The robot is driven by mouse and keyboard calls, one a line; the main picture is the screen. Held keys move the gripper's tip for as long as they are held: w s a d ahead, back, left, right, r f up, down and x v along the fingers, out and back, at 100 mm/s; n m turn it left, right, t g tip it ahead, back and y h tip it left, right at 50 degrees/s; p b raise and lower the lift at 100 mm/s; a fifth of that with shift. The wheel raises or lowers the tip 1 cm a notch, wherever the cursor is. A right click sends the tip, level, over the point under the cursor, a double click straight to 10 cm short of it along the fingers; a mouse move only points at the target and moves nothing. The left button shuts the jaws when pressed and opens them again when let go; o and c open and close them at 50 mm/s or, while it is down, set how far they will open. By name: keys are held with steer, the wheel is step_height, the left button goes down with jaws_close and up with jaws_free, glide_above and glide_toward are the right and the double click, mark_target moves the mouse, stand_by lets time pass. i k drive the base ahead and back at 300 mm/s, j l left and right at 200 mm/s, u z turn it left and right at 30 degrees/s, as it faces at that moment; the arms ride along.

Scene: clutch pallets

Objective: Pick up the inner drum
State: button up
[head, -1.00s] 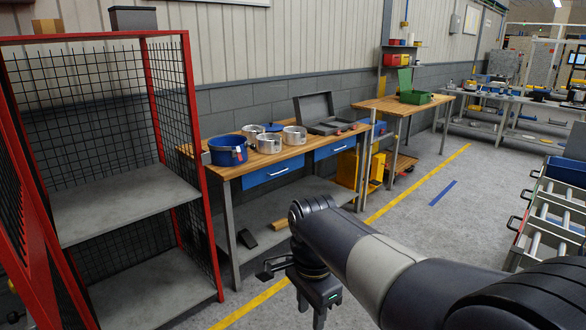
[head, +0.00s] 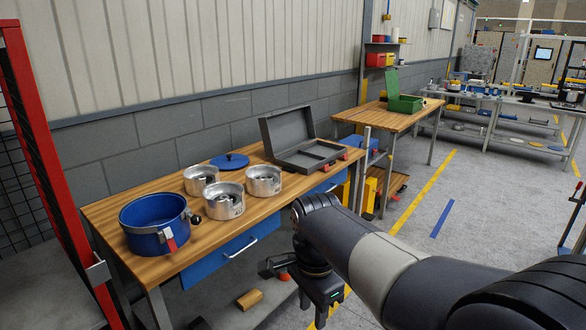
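Three silver metal drums stand on the wooden workbench: a back left one (head: 200,180), a front middle one (head: 225,201) and a right one (head: 263,180). I cannot tell from looks alone which is the inner drum. A larger blue drum (head: 156,225) with a red tag stands at the bench's left end. A blue lid-like disc (head: 230,161) lies behind the silver drums. My gripper (head: 322,318) hangs low in front of the bench, below its top and apart from the drums. Its fingertips are cut off by the frame's bottom edge.
The workbench (head: 135,190) has blue drawers and an open grey case (head: 305,150) at its right. A red-framed mesh rack (head: 48,170) stands at the left. A second table (head: 390,118) holds a green box (head: 405,102).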

mark_target(262, 181)
steer(key=i+l+z, duration=0.1)
steer(key=i+z, duration=0.3)
steer(key=i, duration=1.4)
steer(key=i+j+u, duration=0.15)
steer(key=i+u, duration=0.25)
steer(key=i+j+u, duration=0.1)
steer(key=i+u, duration=0.55)
steer(key=u, duration=0.15)
steer(key=i+l+u, duration=0.2)
steer(key=i+u, duration=0.2)
steer(key=k, duration=0.05)
